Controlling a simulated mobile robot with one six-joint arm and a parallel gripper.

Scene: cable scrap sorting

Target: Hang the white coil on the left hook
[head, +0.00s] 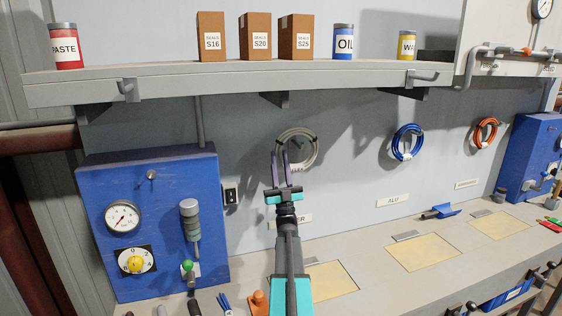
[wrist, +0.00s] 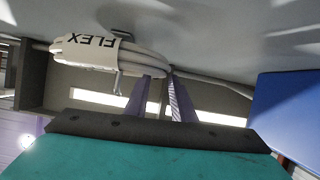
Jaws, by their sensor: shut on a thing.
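The white coil (head: 311,163) is up against the back wall, above the leftmost wall label. In the wrist view the coil (wrist: 75,52) shows edge-on with a tag reading FLEX, upside down. My gripper (head: 286,158) reaches up from below, and its two fingers are shut on the coil's strand at its lower left side. In the wrist view the fingers (wrist: 166,90) pinch the strand. A thin bent metal piece (wrist: 118,82) shows beside the coil there, perhaps the left hook. I cannot tell whether the coil rests on it.
A blue coil (head: 397,151) and an orange coil (head: 477,138) hang farther right along the wall. A shelf (head: 250,82) with boxes and cans runs above. A blue panel (head: 100,200) with a gauge stands left. The bench (head: 375,283) below has yellow pads and loose tools.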

